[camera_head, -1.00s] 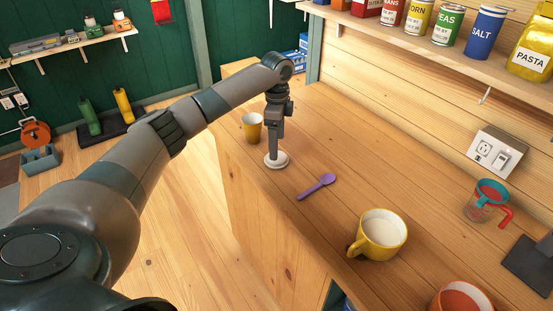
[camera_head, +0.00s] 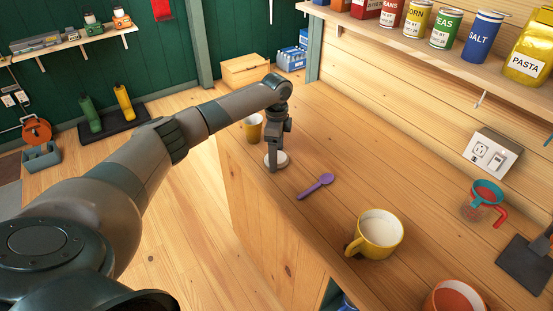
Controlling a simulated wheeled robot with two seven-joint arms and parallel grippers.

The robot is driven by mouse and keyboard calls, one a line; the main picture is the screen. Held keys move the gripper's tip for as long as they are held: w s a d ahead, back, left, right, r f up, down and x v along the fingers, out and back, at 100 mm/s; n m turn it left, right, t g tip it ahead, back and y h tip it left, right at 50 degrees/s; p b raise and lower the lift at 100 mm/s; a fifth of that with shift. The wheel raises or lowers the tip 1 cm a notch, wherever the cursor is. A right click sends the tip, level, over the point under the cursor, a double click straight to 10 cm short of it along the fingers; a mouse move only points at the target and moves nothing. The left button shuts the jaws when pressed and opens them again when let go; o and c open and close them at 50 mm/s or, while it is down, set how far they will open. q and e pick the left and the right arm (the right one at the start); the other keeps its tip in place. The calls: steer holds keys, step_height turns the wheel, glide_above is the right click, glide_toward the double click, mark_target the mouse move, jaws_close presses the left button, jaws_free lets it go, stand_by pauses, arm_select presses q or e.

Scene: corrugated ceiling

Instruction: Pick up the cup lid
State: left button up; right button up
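The cup lid (camera_head: 283,158) is a small white disc lying on the wooden counter near its left edge. My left gripper (camera_head: 273,166) points down at it, and its fingers overlap the lid's left part. The fingers show nearly edge-on, so I cannot tell whether they are apart or closed on the lid. My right gripper is out of view.
A purple spoon (camera_head: 317,186) lies right of the lid. A yellow mug (camera_head: 376,234), an orange-filled pot (camera_head: 457,300) and a clear measuring cup (camera_head: 483,201) stand farther right. A shelf of tins (camera_head: 440,33) runs along the wall.

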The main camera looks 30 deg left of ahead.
arm_select(q)
steer(key=shift+c, duration=0.2)
steer(key=c, duration=0.8)
steer(key=shift+r, duration=0.1)
steer(key=shift+r+b, duration=0.45)
steer(key=shift+r, duration=0.1)
step_height(320, 180, up, 2)
steer(key=shift+r+b, duration=0.2)
steer(key=shift+b, duration=0.45)
steer(key=d+r+b, duration=0.1)
steer(key=d+r, duration=0.1)
steer(key=d, duration=0.1)
steer(key=w+d+r+b, duration=0.1)
steer(key=d+r, duration=0.2)
steer(key=d, duration=0.1)
steer(key=w+d+r+b, duration=0.1)
steer(key=d+r, duration=0.1)
steer(key=d, duration=0.2)
steer(key=shift+d+r, duration=0.15)
steer(key=shift+d, duration=0.1)
steer(key=shift+s+d, duration=0.1)
steer(key=shift+s, duration=0.05)
